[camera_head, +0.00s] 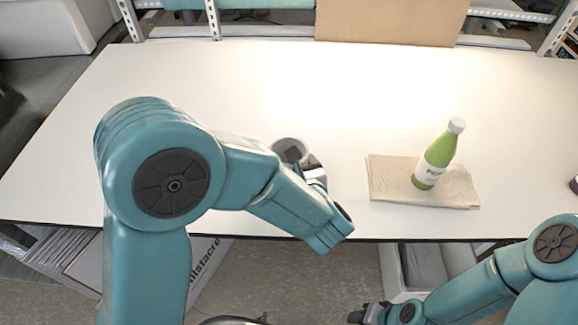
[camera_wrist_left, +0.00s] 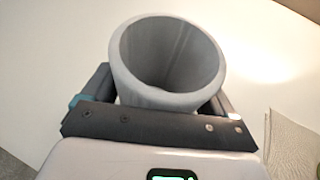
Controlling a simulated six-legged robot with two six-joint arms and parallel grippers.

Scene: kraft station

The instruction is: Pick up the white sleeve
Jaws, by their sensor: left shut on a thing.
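The white sleeve (camera_head: 289,149) is a hollow, open-topped cylinder, pale grey-white, partly hidden behind my left wrist in the head view. In the left wrist view the sleeve (camera_wrist_left: 125,88) shows its round open mouth and empty inside. My left gripper (camera_head: 307,169) is shut on the sleeve, with one dark finger on each side of it in the left wrist view. The base of the sleeve is hidden, so I cannot tell whether it touches the table. My right gripper (camera_head: 364,316) is low, in front of the table's near edge, and its fingers are too small to read.
The white table (camera_head: 230,75) is mostly clear at the back and left. A green bottle (camera_head: 437,156) with a white cap stands upright on a beige folded cloth (camera_head: 385,182) to the right. A brown board (camera_head: 390,22) stands behind the table. A dark object (camera_head: 574,185) sits at the right edge.

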